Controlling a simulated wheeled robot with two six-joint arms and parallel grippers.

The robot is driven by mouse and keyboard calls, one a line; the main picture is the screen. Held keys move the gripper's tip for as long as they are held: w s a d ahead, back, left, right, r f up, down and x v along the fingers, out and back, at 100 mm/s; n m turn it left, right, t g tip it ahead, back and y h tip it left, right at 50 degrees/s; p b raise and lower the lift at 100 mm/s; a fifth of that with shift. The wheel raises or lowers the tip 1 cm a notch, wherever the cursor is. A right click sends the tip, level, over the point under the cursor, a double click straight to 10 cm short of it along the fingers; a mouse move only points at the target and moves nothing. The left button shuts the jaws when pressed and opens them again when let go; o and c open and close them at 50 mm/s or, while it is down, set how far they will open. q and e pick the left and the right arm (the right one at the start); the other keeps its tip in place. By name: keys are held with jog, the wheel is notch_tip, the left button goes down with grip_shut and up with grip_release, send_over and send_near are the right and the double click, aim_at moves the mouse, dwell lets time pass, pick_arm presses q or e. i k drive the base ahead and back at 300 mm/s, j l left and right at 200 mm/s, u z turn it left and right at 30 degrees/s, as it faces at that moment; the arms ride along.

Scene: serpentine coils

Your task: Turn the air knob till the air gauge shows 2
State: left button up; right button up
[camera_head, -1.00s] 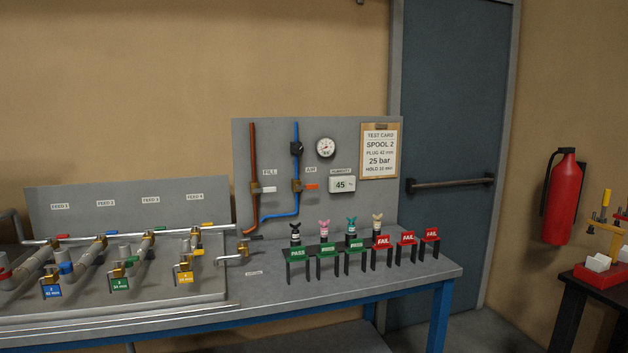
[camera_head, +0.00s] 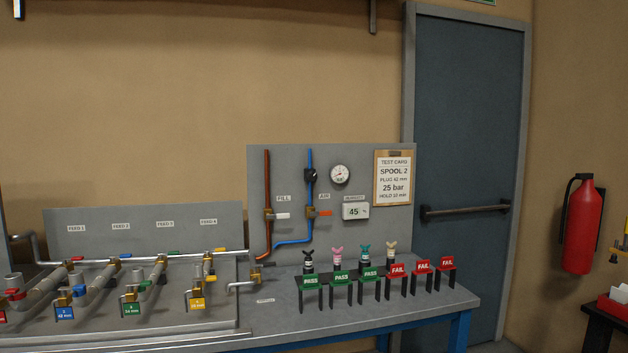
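The air knob (camera_head: 311,175) is a small black knob on the blue air pipe (camera_head: 309,155), upright on the grey back panel (camera_head: 278,165). The air gauge (camera_head: 340,174) is a round white dial just right of the knob. Its needle and numbers are too small to read. An orange-handled valve (camera_head: 322,213) sits lower on the blue pipe beside the AIR label. Neither of my grippers is in view.
A bench (camera_head: 440,298) carries PASS and FAIL tags on black stands and several coloured plugs. Feed pipes with valves fill its left part. A test card (camera_head: 393,178) and humidity display (camera_head: 355,211) hang on the panel. A fire extinguisher (camera_head: 583,224) is at right.

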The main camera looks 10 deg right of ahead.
aim_at(311, 175)
jog(key=i+j, duration=0.15)
jog(key=i, duration=0.25)
jog(key=i+j+z, duration=0.1)
jog(key=i, duration=0.35)
